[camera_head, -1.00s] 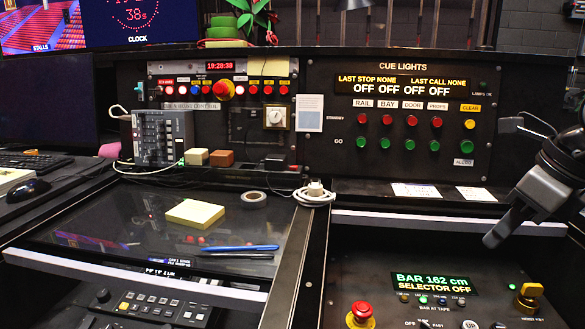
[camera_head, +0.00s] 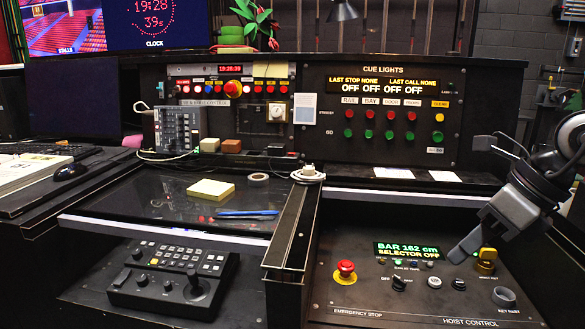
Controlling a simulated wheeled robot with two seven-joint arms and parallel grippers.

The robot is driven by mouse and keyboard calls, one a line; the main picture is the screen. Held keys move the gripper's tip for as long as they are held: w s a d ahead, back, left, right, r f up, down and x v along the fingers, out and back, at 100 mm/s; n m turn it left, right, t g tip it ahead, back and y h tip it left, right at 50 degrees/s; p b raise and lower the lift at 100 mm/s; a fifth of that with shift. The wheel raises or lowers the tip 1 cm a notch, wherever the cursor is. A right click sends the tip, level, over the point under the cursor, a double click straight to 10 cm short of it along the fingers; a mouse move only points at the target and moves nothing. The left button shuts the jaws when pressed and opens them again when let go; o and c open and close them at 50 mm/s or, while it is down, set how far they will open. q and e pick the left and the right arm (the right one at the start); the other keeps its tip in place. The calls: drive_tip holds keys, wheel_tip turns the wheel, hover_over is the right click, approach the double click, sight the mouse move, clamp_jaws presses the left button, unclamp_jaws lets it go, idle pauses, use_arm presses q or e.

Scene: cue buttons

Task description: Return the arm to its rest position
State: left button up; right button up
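My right arm comes in from the right edge. Its grey gripper (camera_head: 472,200) has two fingers spread wide apart, with nothing seen between them. The lower finger's tip is over the hoist control panel (camera_head: 385,309), just left of the yellow knob (camera_head: 487,256); I cannot tell whether it touches. The upper finger shows right of the cue lights panel (camera_head: 390,150). The cue display reads OFF in several places, last stop none and last call none. The hoist display (camera_head: 406,250) reads BAR 162 cm, SELECTOR OFF. My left gripper is not in view.
A red emergency stop button (camera_head: 346,269) and small knobs stand up from the hoist panel. A raised divider (camera_head: 296,235) separates it from the glass desk top (camera_head: 130,195), which holds yellow notes (camera_head: 211,190) and pens. A controller (camera_head: 168,275) sits lower left.

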drive_tip(key=s+a+r+m+t+y+p, duration=0.1)
drive_tip(key=s+a+m+t+y+p, duration=0.1)
drive_tip(key=a+m+y, duration=0.55)
drive_tip(key=s+a+m+t+y+p, duration=0.1)
drive_tip(key=a+m+t+y+p, duration=0.3)
drive_tip(key=a+y, duration=0.7)
drive_tip(key=d+f+m+t+h, duration=0.2)
drive_tip(key=f+m+t+h, duration=0.2)
drive_tip(key=f+m+h, duration=0.5)
drive_tip(key=d+f+m+t+h, duration=0.3)
drive_tip(key=m+h, duration=0.4)
drive_tip(key=m, duration=0.6)
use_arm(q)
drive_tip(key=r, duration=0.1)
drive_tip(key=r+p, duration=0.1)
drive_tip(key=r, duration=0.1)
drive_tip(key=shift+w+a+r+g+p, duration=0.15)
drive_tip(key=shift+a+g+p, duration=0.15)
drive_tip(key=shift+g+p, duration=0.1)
use_arm(e)
drive_tip(key=s+f+m+g+h, duration=0.3)
drive_tip(key=s+f+m+g, duration=0.2)
drive_tip(key=s+f, duration=0.5)
wheel_tip(320, 180, down, 4)
drive_tip(key=m, duration=0.2)
drive_tip(key=shift+s+a+r+m, duration=0.2)
drive_tip(key=shift+s+a+m, duration=0.1)
drive_tip(key=shift+s+m, duration=0.05)
drive_tip(key=shift+h, duration=0.25)
